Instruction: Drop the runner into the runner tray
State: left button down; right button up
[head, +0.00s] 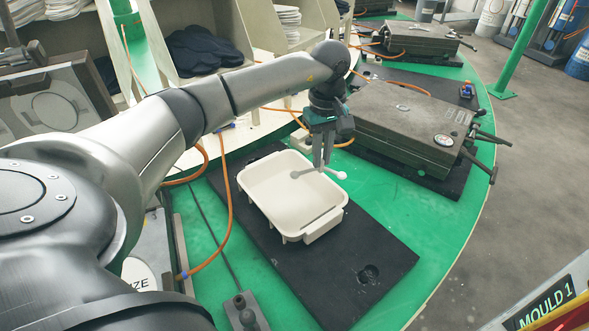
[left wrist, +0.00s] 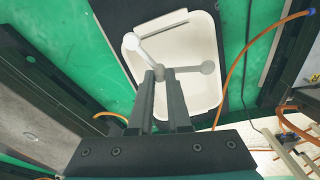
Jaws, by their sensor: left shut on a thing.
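The white runner tray (head: 285,200) sits on a black mat on the green table, near the middle of the head view. It also shows in the left wrist view (left wrist: 190,45). My left gripper (head: 322,166) points down at the tray's far right side and is shut on the runner (head: 342,175). The runner is a thin pale piece with a rounded end, and this end sticks out past the tray rim. The left wrist view shows the runner (left wrist: 132,42) at the fingertips (left wrist: 160,74), over the tray. A grey bar at right may be its shadow. My right gripper is not in view.
A grey mould (head: 415,125) with handles stands close to the right of my left gripper. An orange hose (head: 228,195) runs to the left of the tray. The black mat (head: 365,255) is clear in front of the tray.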

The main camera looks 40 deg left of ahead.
pick_arm(q)
jog(key=a+f+n, duration=0.2)
jog(key=a+n, duration=0.1)
jog(key=a, duration=0.5)
jog(key=f+b, duration=0.2)
jog(key=f, duration=0.1)
jog(key=s+f+b, duration=0.1)
jog(key=f+b, duration=0.1)
jog(key=shift+a+f, duration=0.15)
jog(key=shift+f, duration=0.1)
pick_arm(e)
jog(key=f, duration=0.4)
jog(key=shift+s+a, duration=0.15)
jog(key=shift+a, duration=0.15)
pick_arm(q)
jog(key=c, duration=0.8)
grip_release()
jog(key=shift+r, duration=0.15)
notch_tip(320, 180, up, 15)
jog(key=shift+p, duration=0.85)
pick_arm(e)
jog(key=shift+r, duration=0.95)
